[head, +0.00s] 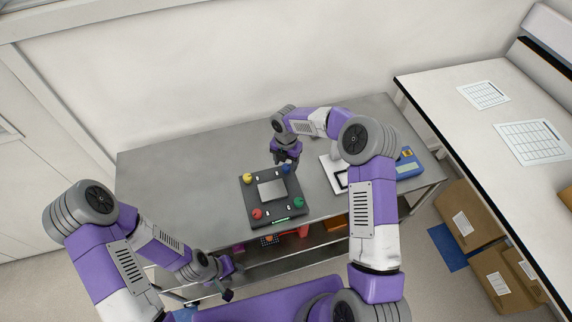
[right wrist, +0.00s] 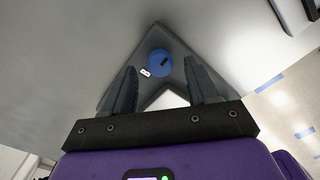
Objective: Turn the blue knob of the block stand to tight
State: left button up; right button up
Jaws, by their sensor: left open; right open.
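The block stand (head: 259,212) is a dark square plate on the steel table, with a pale square block in its middle and a coloured knob at each corner. The blue knob (head: 286,169) is at its far right corner; in the right wrist view the blue knob (right wrist: 159,63) has a dark mark on top and a small white label beside it. My right gripper (head: 287,158) is open just behind the blue knob. In the right wrist view its fingers (right wrist: 159,90) are apart, with the knob beyond and between them, not gripped. My left gripper (head: 232,282) is open and empty, low before the table's front edge.
The yellow knob (head: 248,178), red knob (head: 257,213) and green knob (head: 299,202) are at the other corners. A blue and white device (head: 408,164) stands to the right, partly behind my right arm. The table's left part (head: 170,190) is clear.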

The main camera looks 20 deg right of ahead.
jog(key=shift+f, duration=1)
jog(key=shift+c, duration=0.3)
jog(key=c, duration=1)
jog(key=shift+m, duration=0.3)
